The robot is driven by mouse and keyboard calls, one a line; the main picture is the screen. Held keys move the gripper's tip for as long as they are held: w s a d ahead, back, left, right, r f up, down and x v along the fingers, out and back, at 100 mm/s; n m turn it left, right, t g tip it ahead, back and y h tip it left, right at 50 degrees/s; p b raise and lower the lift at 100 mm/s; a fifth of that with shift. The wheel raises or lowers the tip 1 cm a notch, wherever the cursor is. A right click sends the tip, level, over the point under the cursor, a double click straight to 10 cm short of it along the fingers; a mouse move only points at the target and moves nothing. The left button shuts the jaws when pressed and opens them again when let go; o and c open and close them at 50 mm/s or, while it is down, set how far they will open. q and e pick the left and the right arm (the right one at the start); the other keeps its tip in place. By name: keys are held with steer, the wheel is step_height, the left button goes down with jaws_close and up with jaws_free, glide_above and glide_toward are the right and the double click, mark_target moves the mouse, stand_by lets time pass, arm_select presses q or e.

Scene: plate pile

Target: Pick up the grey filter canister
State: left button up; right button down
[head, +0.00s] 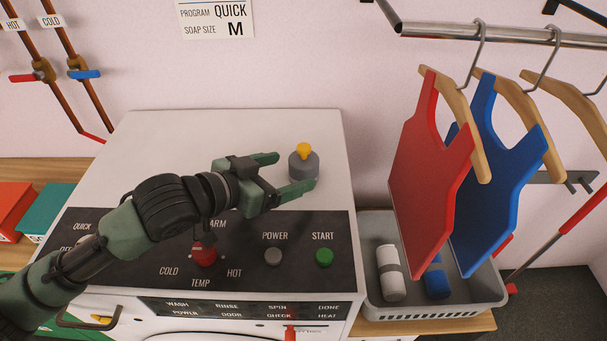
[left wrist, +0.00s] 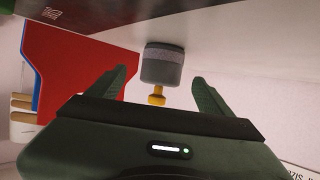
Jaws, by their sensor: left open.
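The grey filter canister (head: 304,165) with a yellow knob stands upright on top of the white washing machine, just behind the black control panel. My left gripper (head: 298,173) is open, its green fingers pointing right toward the canister. The canister appears at or near the mouth of the fingers. In the left wrist view the canister (left wrist: 162,65) shows beyond and between the two open fingers, its yellow knob pointing down in the picture. Whether any finger touches it I cannot tell. My right gripper is not in view.
The washing machine (head: 145,140) has a free white top around the canister. At right, red (head: 425,165) and blue (head: 505,165) aprons hang from a rail above a grey basket (head: 480,298) holding a white bottle (head: 390,273) and a blue one (head: 437,284). Pipes run up the left wall.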

mark_target(294, 170)
arm_select(q)
steer(key=x, duration=0.2)
steer(key=shift+w+d+r, duration=0.1)
steer(key=shift+w+d, duration=0.05)
steer(key=shift+d, duration=0.15)
steer(key=shift+w+d+f+p, duration=0.2)
steer(key=shift+w+p, duration=0.05)
steer(key=shift+p, duration=0.05)
steer(key=shift+w+d+f, duration=0.1)
steer(key=shift+w+d, duration=0.05)
steer(key=shift+w, duration=0.05)
steer(key=p+x, duration=0.2)
steer(key=x, duration=0.2)
steer(key=shift+w, duration=0.25)
steer(key=shift+w+d+f, duration=0.15)
steer(key=shift+d, duration=0.1)
steer(key=shift+a, duration=0.1)
steer(key=shift+c, duration=1.2)
jaws_close()
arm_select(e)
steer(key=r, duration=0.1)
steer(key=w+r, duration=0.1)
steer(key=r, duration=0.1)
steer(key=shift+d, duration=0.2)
